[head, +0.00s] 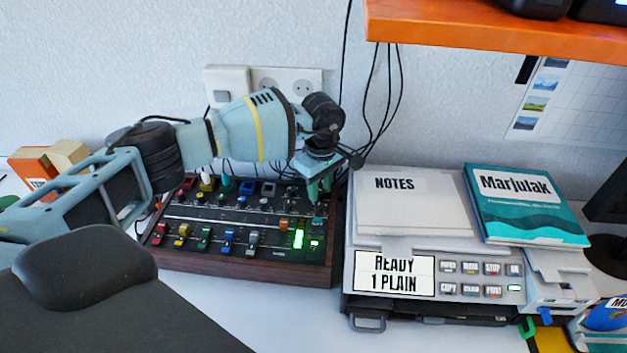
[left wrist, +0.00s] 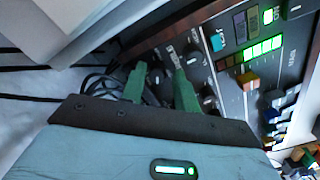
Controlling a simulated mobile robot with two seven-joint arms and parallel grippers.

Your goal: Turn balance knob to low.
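The mixer (head: 253,269) has a dark panel, a wooden base, coloured sliders and rows of knobs. It stands below my left arm in the head view. My left gripper (head: 319,190) points down over the panel's back right corner. In the left wrist view its two green fingers (left wrist: 160,84) are apart, close over small dark knobs with white marks. One dark knob (left wrist: 193,59) shows just beyond the fingertips. I cannot read which knob is the balance knob, nor tell whether a finger touches one. My right gripper is not in view.
A grey machine (head: 436,264) with a "READY 1 PLAIN" display stands right of the mixer, with a notes pad (head: 413,205) and teal book (head: 527,205) on top. Cables hang behind the gripper. An orange shelf (head: 500,32) overhangs at upper right.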

